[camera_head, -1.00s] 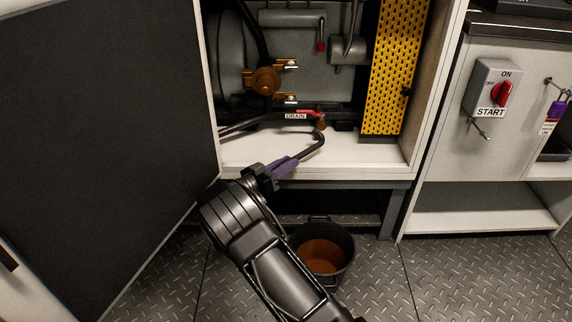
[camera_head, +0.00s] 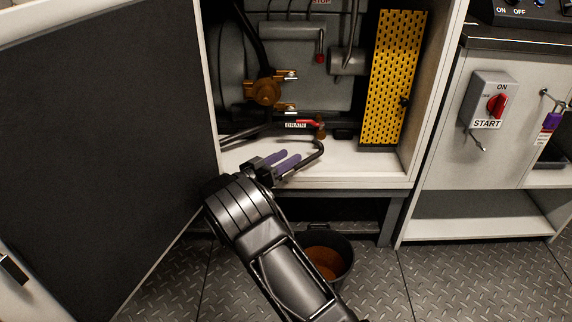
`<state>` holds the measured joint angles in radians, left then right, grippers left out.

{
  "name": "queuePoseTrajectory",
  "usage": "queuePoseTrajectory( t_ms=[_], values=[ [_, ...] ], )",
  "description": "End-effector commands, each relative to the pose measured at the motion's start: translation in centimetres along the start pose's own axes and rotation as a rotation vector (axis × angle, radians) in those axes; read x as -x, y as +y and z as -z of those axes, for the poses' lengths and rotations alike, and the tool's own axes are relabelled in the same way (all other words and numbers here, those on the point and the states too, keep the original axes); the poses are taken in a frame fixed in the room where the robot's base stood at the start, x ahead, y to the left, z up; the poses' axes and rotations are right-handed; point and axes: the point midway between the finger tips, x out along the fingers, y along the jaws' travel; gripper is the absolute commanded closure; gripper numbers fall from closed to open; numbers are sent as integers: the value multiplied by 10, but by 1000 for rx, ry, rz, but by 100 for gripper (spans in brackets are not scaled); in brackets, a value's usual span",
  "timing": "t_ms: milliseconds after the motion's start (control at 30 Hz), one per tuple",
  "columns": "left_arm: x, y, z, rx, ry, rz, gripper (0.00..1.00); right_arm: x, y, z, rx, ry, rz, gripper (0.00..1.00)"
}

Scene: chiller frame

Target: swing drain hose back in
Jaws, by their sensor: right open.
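The dark drain hose (camera_head: 321,150) hangs from the valve by the DRAIN label (camera_head: 296,125). It bends down and back left over the white cabinet floor, inside the front edge. My right gripper (camera_head: 284,160) is at the cabinet opening with its two purple fingers apart. The hose's free end is close to the lower finger; I cannot tell whether they touch. The arm and gripper hide part of that end. The red drain handle (camera_head: 308,122) sits above the hose. My left gripper is not in view.
A dark bucket (camera_head: 347,262) with brown liquid stands on the floor below the cabinet. The open dark door (camera_head: 100,140) fills the left. A yellow perforated panel (camera_head: 397,80) stands at the opening's right side. A START switch box (camera_head: 491,100) is farther right.

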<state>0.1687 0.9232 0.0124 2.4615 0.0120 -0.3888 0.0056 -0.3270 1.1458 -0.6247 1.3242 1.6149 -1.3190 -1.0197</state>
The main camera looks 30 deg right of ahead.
Motion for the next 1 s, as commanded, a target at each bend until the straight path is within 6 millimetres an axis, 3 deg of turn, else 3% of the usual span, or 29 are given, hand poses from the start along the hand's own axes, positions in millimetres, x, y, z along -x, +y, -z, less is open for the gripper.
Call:
queuePoseTrajectory(
  t_ms=[33, 233, 567, 700, 767, 867, 967, 1000],
  values=[
    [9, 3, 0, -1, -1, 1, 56, 0, 4, 15, -2, 0, -1, 56],
    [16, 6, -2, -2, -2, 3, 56, 0, 10, 38, 1, -1, 1, 56],
    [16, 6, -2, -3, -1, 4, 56, 0, 11, 42, 1, 1, 1, 56],
    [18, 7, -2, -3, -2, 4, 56, -5, 14, 40, 4, -2, -9, 66],
    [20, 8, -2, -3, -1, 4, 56, -16, 22, 40, 6, -9, -29, 71],
    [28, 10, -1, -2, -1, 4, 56, -52, 49, 45, -11, -39, -94, 79],
    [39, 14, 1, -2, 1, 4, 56, -105, 104, 46, -31, -103, -202, 87],
    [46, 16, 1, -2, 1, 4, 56, -129, 135, 44, -36, -141, -248, 91]
  ],
)
